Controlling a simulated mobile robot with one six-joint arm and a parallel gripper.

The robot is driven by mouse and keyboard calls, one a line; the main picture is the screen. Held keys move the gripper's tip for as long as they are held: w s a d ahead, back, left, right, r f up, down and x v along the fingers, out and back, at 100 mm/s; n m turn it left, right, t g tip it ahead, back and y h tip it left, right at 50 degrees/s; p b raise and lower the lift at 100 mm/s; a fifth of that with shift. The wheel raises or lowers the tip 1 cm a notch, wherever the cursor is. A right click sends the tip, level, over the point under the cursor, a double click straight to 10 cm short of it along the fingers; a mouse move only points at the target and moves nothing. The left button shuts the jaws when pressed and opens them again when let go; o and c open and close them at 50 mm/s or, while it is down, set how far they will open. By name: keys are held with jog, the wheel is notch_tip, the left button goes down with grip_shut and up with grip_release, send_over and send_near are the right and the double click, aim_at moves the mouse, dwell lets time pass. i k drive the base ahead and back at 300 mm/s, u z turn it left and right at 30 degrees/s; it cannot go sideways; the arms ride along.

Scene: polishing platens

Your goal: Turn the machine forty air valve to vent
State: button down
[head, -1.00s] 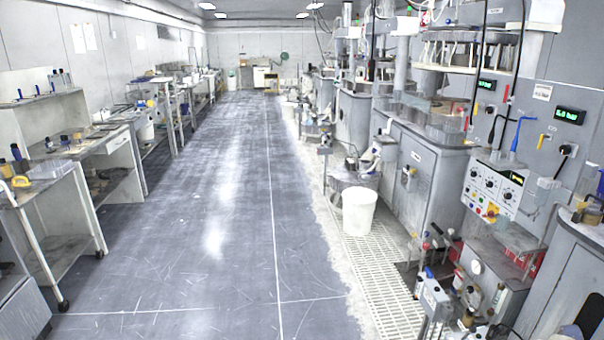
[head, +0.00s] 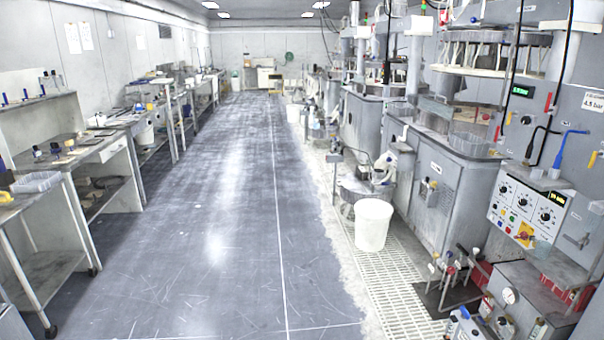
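My gripper is not in view. No valve can be singled out as the machine forty air valve, since the machine labels are too small to read. The row of grey polishing machines (head: 455,190) runs along the right side. Which way any handle is set cannot be told.
A clear grey floor aisle (head: 215,210) runs ahead. A control box (head: 528,208) and low fittings (head: 455,270) crowd the right. Benches and carts (head: 50,270) line the left.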

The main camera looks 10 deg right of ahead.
aim_at(549, 97)
jog(key=z, duration=0.1)
jog(key=i, duration=1.55)
jog(key=z, duration=0.45)
jog(key=i, duration=0.8)
jog(key=z, duration=0.8)
jog(key=i, duration=0.6)
jog(key=z, duration=0.8)
jog(key=i, duration=1)
jog(key=u, duration=0.05)
